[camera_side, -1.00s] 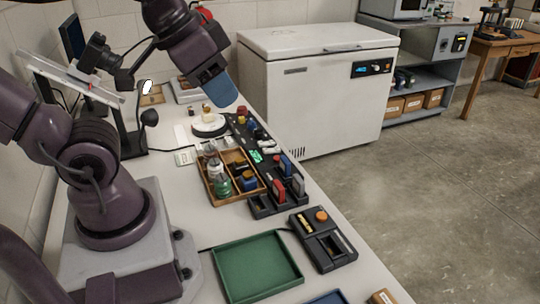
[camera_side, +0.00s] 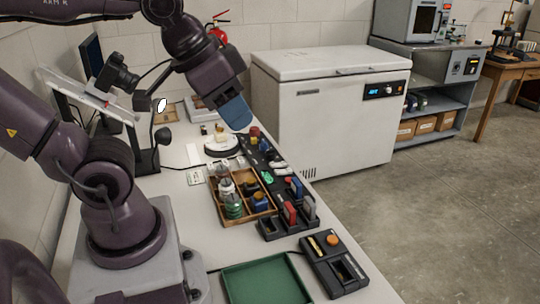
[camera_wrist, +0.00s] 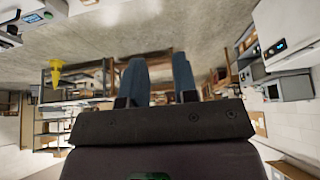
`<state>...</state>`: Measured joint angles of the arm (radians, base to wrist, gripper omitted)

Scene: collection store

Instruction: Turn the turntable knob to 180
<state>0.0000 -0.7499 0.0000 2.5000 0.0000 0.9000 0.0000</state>
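The turntable (camera_side: 222,144) is a white round disc on a dark base, near the far end of the bench in the side view, with small items on it. A black box with a round orange knob (camera_side: 333,240) stands at the near right of the bench. I cannot tell which knob belongs to the turntable. My gripper (camera_side: 237,113) has blue fingers and appears above and just right of the turntable, in the air. In the wrist view my gripper (camera_wrist: 160,80) shows two separated blue fingers with nothing between them. The wrist view shows neither turntable nor knob.
A wooden tray (camera_side: 268,210) with jars and small items sits mid-bench. Dark racks with coloured pieces (camera_side: 290,222) stand beside it. A green tray (camera_side: 262,284) lies at the near end. A camera on a stand (camera_side: 118,75) is at left. A white freezer (camera_side: 325,125) stands beyond the bench.

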